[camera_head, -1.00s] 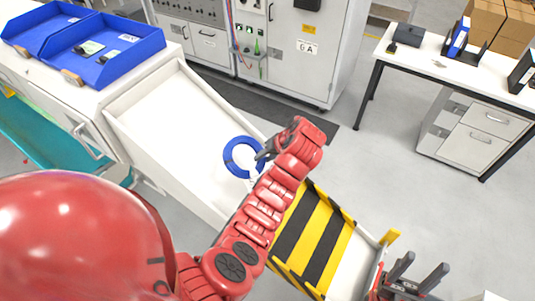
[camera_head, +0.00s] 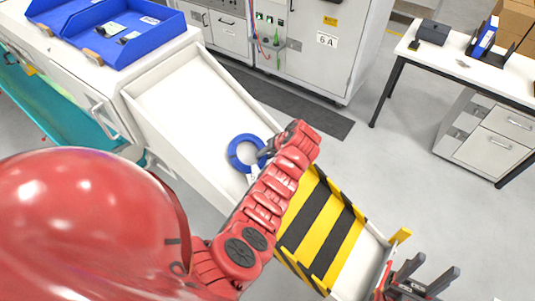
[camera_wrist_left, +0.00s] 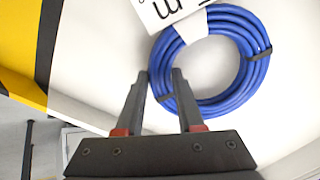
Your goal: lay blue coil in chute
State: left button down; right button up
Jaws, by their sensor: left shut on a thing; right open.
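The blue coil (camera_head: 246,153) is a ring of cable with dark ties and a white label. In the head view it appears over the white chute (camera_head: 189,92). My left gripper (camera_head: 264,154) is shut on the coil's rim. The left wrist view shows the coil (camera_wrist_left: 243,85) with its near rim between my two fingers (camera_wrist_left: 158,78). The white surface lies behind it; whether the coil touches it I cannot tell. My right gripper (camera_head: 425,276) is open and empty at the lower right, beside the chute's lower end.
A yellow-and-black striped section (camera_head: 322,232) crosses the chute's lower part. Blue trays (camera_head: 125,35) stand on a white cabinet at the upper left. A grey control cabinet (camera_head: 310,45) is behind, and a white desk (camera_head: 470,68) is at the right.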

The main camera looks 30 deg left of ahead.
pick_arm(q)
jog(key=shift+c, duration=2.2)
grip_release()
jog(key=shift+d+r, duration=0.1)
jog(key=shift+d+r+b, duration=0.4)
jog(key=shift+r+b, duration=0.15)
jog(key=shift+r, duration=0.05)
jog(key=p+v, duration=0.7)
jog(key=v, duration=0.8)
jog(key=shift+d+r+p, duration=0.25)
jog(key=shift+r+p, duration=0.1)
